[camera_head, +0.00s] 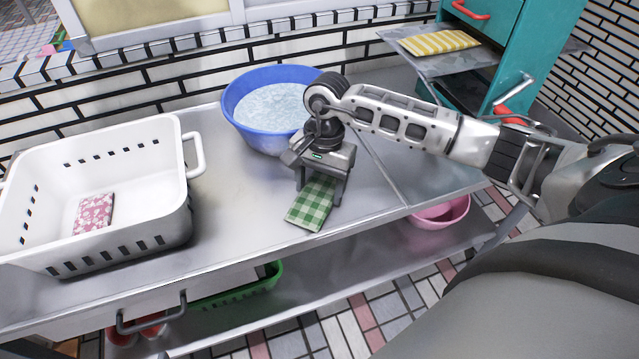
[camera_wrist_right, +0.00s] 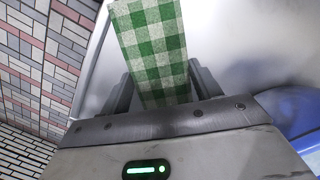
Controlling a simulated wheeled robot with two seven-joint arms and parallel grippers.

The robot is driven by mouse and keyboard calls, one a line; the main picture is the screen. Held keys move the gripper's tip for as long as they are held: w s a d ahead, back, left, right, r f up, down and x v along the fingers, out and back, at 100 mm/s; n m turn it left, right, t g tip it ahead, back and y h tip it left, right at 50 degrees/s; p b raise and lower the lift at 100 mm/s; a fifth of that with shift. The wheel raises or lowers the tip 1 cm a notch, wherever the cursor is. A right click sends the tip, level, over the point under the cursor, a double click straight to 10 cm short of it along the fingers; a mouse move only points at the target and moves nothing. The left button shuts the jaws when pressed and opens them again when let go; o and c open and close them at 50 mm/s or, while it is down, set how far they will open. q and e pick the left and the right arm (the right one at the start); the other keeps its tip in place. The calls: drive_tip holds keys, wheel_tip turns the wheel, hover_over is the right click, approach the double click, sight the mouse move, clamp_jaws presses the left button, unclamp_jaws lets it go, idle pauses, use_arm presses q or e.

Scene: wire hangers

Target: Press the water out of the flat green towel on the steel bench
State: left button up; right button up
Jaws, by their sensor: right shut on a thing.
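The green checked towel (camera_head: 313,204) lies flat on the steel bench (camera_head: 256,225), close to its front edge. My right gripper (camera_head: 321,194) is over the towel, pointing down, and is shut on it. In the right wrist view the towel (camera_wrist_right: 155,45) runs between the two fingers (camera_wrist_right: 162,90) and on past them. The part of the towel under the gripper body is hidden. My left gripper is not in view.
A blue basin of water (camera_head: 240,121) stands behind the gripper. A white basket (camera_head: 105,247) with a pink patterned cloth (camera_head: 94,213) is at the left. A yellow striped cloth (camera_head: 438,42) lies on a shelf at the back right. A pink bowl (camera_head: 441,213) sits below the bench.

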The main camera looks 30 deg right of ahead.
drive_tip(key=shift+s+f, duration=0.1)
drive_tip(key=shift+s, duration=0.05)
idle(0.4)
drive_tip(key=shift+r, duration=0.35)
drive_tip(key=shift+f+b, duration=0.35)
drive_tip(key=shift+f, duration=0.2)
idle(1.7)
drive_tip(key=shift+r, duration=0.2)
drive_tip(key=shift+r, duration=0.2)
drive_tip(key=shift+r, duration=0.5)
drive_tip(key=shift+r+p, duration=1)
drive_tip(key=shift+r, duration=0.55)
